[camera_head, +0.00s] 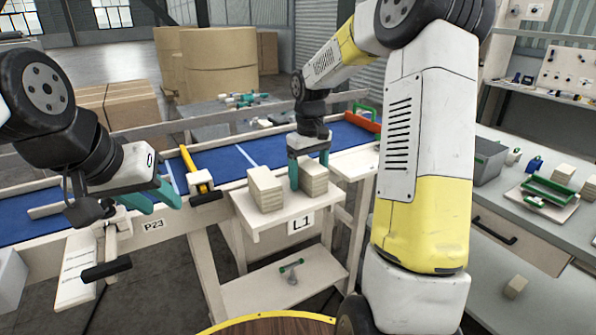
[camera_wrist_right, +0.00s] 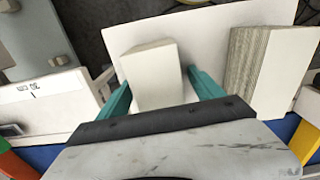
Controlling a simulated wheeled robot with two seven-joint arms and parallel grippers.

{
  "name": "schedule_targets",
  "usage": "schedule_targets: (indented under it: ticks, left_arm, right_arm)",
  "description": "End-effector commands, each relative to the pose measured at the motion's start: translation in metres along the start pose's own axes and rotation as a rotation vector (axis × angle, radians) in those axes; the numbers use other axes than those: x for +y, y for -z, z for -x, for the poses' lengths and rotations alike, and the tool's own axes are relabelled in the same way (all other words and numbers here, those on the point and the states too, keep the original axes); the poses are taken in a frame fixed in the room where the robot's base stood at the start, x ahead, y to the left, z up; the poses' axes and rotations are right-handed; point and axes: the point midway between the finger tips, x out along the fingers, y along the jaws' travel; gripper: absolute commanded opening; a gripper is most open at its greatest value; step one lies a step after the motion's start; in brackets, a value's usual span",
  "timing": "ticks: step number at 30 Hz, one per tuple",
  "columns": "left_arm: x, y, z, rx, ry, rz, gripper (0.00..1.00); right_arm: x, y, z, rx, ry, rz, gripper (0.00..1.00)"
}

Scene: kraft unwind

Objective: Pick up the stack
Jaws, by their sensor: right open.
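Two pale stacks stand on the small white shelf (camera_head: 262,232) marked L1. The right-hand stack (camera_head: 313,182) is between the teal fingers of my right gripper (camera_head: 308,168), which points down over it. In the right wrist view this stack (camera_wrist_right: 153,75) lies between the open fingers (camera_wrist_right: 162,92), with a small gap visible on its right side; contact on the left is unclear. The other stack (camera_head: 265,189) stands just left of the gripper, and shows at the right of the wrist view (camera_wrist_right: 270,65). My left gripper (camera_head: 155,200) is open and empty at the left, above the table's front edge.
A blue-topped conveyor table (camera_head: 215,160) runs behind the shelf. A yellow-and-black handled tool (camera_head: 197,178) sits on its front edge. A lower shelf (camera_head: 270,295) holds a small green-handled item. A grey workbench with a green-handled tray (camera_head: 548,195) and blocks stands right.

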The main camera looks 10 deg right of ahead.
Motion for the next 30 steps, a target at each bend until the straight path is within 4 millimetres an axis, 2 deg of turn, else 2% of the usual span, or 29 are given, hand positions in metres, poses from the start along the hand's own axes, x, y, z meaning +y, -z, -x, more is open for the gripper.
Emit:
schedule_targets:
  ticks: [2, 13, 23, 30]
  left_arm:
    - [0.0, 0.0, 0.0, 0.0, 0.0, 0.0, 0.36]
    - [0.0, 0.0, 0.0, 0.0, 0.0, 0.0, 0.36]
    - [0.0, 0.0, 0.0, 0.0, 0.0, 0.0, 0.36]
    - [0.0, 0.0, 0.0, 0.0, 0.0, 0.0, 0.36]
  right_arm:
    - [0.0, 0.0, 0.0, 0.0, 0.0, 0.0, 0.76]
    - [0.0, 0.0, 0.001, 0.0, 0.0, 0.0, 0.06]
    - [0.0, 0.001, 0.004, 0.002, 0.0, 0.0, 0.05]
    - [0.0, 0.001, 0.026, 0.003, -0.001, -0.001, 0.05]
